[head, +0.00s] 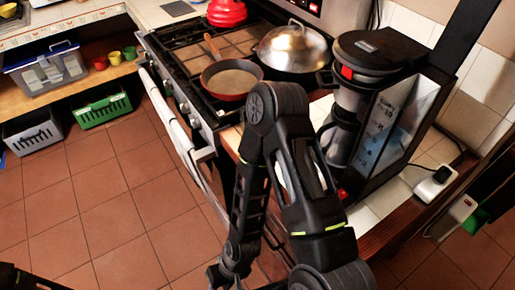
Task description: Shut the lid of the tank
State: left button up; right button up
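The tank (403,112) is the clear-walled part of the black coffee machine, on the counter at the right of the head view. Its black lid (468,32) stands raised at the back, and its top runs out of the picture. My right arm rises in front of the counter, bends at the elbow and comes down again. The end of it, with my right gripper (217,277), is low at the bottom edge, well away from the lid; its fingers are too dark and cut off to read. Only a dark bit of my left arm shows at the bottom left corner; its gripper is out of view.
A metal jug (343,125) stands in the coffee machine. Left of it is a stove with a red pan (231,80) and a covered pan (292,48). A white socket block (435,183) lies right of the machine. The tiled floor (110,190) at left is clear.

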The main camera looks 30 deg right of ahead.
aim_at(469, 18)
jog(key=k+l, duration=0.2)
jog(key=k, duration=0.25)
jog(key=k+l, duration=0.2)
jog(key=k, duration=0.25)
jog(key=k+l+z, duration=0.1)
jog(key=z, duration=0.2)
jog(key=k+z, duration=0.1)
jog(key=z, duration=1.15)
